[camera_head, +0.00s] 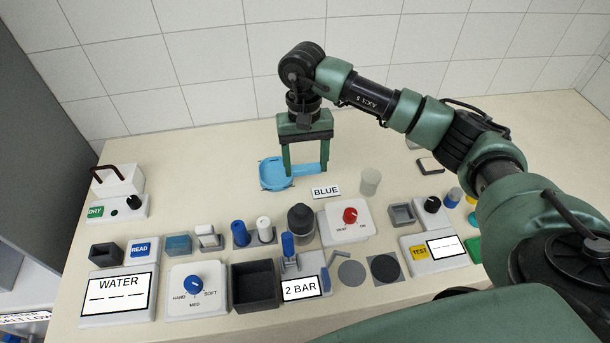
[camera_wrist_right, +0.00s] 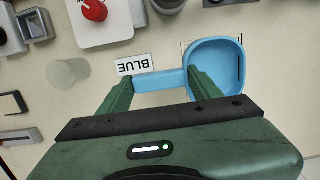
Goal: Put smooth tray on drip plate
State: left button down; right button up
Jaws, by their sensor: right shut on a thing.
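A light blue tray (camera_head: 272,174) with a shallow round-cornered pan and a flat handle lies at the back middle of the counter, behind the BLUE label. It also shows in the wrist view (camera_wrist_right: 217,55). I take it as the smooth tray. My right gripper (camera_head: 306,171) points down, its two green fingers spread wide and shut on the tray along its handle. I cannot tell whether the tray touches the counter. A dark square plate with a round disc (camera_head: 385,268) lies at the front right of middle; I cannot tell if it is the drip plate. My left gripper is not in view.
A BLUE label (camera_head: 326,191) lies just in front of the tray. A pale cylinder (camera_head: 370,181) and a box with a red knob (camera_head: 349,222) stand nearby. Several boxes, bins and bottles crowd the front.

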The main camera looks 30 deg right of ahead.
aim_at(306, 193)
jog(key=shift+f, duration=1.25)
notch_tip(306, 193, down, 3)
jog(key=shift+s+f+p, duration=0.1)
jog(key=shift+f+p, duration=0.05)
jog(key=shift+p, duration=0.65)
jog(key=shift+f, duration=0.35)
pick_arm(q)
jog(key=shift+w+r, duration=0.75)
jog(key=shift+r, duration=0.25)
pick_arm(e)
jog(key=shift+f, duration=0.2)
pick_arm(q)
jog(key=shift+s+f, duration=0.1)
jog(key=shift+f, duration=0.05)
pick_arm(e)
jog(key=o, duration=1.7)
jog(key=shift+r, duration=0.1)
